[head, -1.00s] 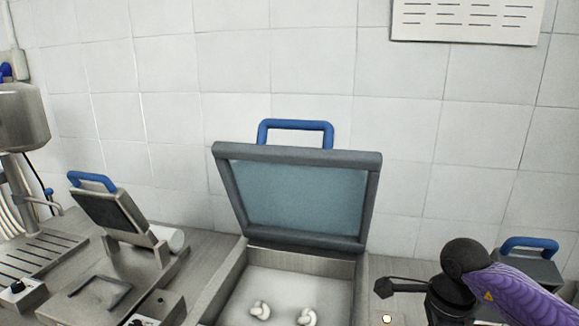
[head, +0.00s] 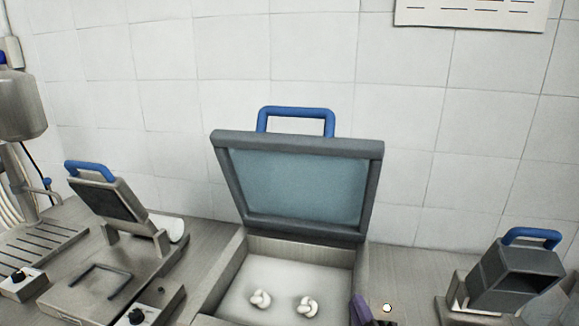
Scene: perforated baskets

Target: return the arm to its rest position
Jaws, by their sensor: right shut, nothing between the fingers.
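My right gripper (head: 364,313) shows only as a small purple and dark part at the bottom edge, by the right wall of the open steel basin. It is shut and holds nothing; most of it and its arm are out of the picture. My left gripper is not in view.
The basin (head: 235,272) has a raised grey-framed lid (head: 295,185) with a blue handle and holds two white knotted pieces (head: 307,307). A smaller hinged device (head: 110,200) stands left, and a grey box device (head: 515,272) right. A tiled wall (head: 440,120) closes the back.

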